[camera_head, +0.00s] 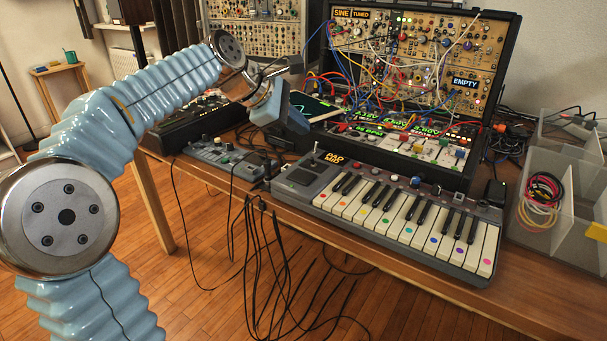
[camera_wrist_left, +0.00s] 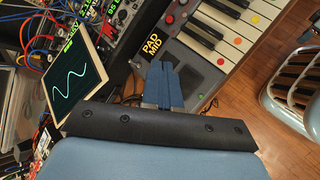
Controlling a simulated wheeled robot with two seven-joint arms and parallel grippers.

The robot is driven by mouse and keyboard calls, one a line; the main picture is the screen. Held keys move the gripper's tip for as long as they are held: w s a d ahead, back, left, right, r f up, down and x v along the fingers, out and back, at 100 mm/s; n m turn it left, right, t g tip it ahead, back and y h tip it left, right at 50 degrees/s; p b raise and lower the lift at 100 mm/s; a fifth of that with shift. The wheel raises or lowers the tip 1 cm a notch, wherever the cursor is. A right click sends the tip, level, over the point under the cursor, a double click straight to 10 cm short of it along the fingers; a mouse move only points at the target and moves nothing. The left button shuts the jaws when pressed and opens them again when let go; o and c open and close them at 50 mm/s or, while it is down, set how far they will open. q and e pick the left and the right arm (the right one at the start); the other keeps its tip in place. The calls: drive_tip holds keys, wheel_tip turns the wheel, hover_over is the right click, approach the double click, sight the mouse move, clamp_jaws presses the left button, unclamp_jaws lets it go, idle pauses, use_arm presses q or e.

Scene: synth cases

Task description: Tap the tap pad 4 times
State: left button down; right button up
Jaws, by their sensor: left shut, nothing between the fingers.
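The tap pad (camera_head: 300,177) is a dark square at the left end of a small grey keyboard (camera_head: 385,212), beside the yellow PAD MID label (camera_head: 334,158). In the left wrist view the label (camera_wrist_left: 152,46) lies just beyond my fingertips, and the keyboard's dark pad area (camera_wrist_left: 194,62) is to their right. My left gripper (camera_head: 296,124) is light blue, shut and empty, and points down behind the keyboard's left end. Its blue fingers (camera_wrist_left: 162,68) are pressed together in the wrist view. It appears apart from the pad; the exact height is unclear. My right gripper is out of view.
A modular synth case (camera_head: 498,60) with many patch cables stands behind the keyboard. A tablet (camera_head: 312,106) with a waveform is close to my left gripper. A small grey device (camera_head: 222,158) sits left of the keyboard. A clear bin (camera_head: 560,215) with cables is at right.

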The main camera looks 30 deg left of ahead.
use_arm(q)
drive_tip(key=shift+f, duration=0.1)
drive_tip(key=b, duration=0.4)
hover_over(298, 178)
wheel_tip(298, 178, down, 7)
drive_tip(key=shift+r, duration=0.1)
drive_tip(key=shift+f+b, duration=0.6)
drive_tip(key=shift+f, duration=0.3)
drive_tip(key=shift+f, duration=0.1)
idle(1.0)
drive_tip(key=shift+f, duration=0.3)
drive_tip(key=shift+f, duration=0.4)
idle(0.6)
drive_tip(key=shift+r, duration=0.15)
drive_tip(key=shift+r+p, duration=0.65)
drive_tip(key=shift+r, duration=0.05)
